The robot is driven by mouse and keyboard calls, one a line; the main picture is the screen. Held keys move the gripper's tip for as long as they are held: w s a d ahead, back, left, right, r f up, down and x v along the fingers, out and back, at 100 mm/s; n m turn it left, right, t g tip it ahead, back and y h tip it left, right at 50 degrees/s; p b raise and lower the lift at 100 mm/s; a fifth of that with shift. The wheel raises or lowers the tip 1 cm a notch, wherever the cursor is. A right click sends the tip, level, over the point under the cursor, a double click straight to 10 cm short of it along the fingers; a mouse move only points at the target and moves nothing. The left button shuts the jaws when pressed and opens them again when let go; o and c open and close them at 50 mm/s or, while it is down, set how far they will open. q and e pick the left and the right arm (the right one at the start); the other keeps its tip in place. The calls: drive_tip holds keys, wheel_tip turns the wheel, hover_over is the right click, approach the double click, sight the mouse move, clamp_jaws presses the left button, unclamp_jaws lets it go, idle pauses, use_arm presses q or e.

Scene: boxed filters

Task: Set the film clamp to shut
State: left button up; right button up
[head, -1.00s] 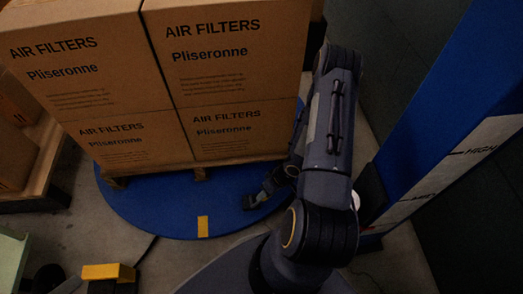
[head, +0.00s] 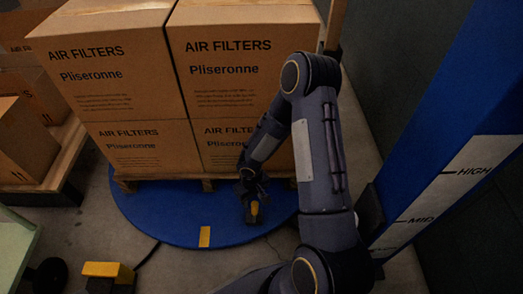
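My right arm comes in from the lower right, and my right gripper (head: 252,212) hangs low over the front right of the blue turntable (head: 160,220), in front of the stacked cartons. A small yellow-orange piece (head: 254,208) shows at its fingers. I cannot tell whether this is part of the film clamp, whether the fingers touch it, or whether they are open or shut. No film clamp can be made out clearly elsewhere. My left gripper is not in view.
Cartons marked AIR FILTERS (head: 120,70) stand on a wooden pallet (head: 190,184) on the turntable. A blue column with a MID and HIGH scale (head: 455,180) rises at right. A yellow-topped black object (head: 108,270) is on the floor at front left. More cartons (head: 35,140) stand at left.

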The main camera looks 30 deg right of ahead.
use_arm(q)
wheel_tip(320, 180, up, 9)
drive_tip(key=p, duration=0.8)
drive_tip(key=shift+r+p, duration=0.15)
drive_tip(key=shift+p, duration=0.15)
use_arm(e)
wheel_tip(320, 180, up, 22)
drive_tip(key=d+m+t, duration=0.1)
drive_tip(key=d, duration=0.1)
drive_tip(key=shift+s+d, duration=0.35)
drive_tip(key=shift+r, duration=0.1)
